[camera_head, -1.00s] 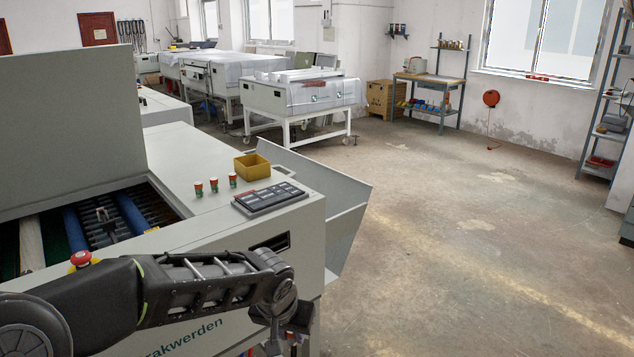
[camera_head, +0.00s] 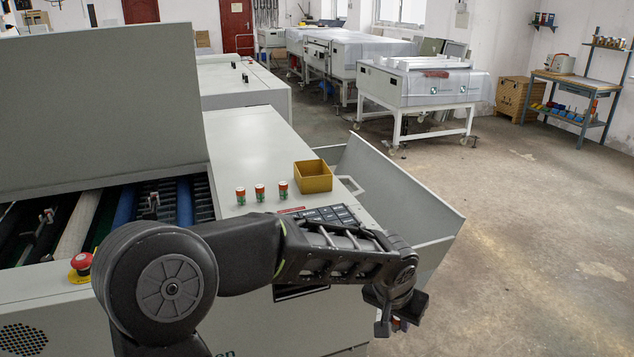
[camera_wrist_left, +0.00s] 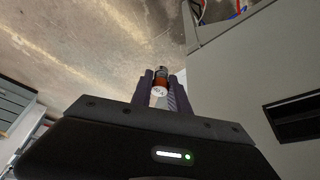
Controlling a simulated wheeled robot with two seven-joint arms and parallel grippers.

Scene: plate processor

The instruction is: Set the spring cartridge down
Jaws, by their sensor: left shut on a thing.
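My left gripper (camera_head: 392,315) hangs off the front right side of the machine in the head view, and the arm partly hides it. In the left wrist view the left gripper (camera_wrist_left: 160,88) is shut on a spring cartridge (camera_wrist_left: 161,80), an orange-red cylinder with a pale end and a dark tip, held between the two fingers. My right gripper is out of view.
A yellow open box (camera_head: 313,177) stands on the machine top (camera_head: 255,150) right of the cartridges. A red stop button (camera_head: 82,262) is at the left. A sloping grey tray (camera_head: 400,185) extends from the machine's right side.

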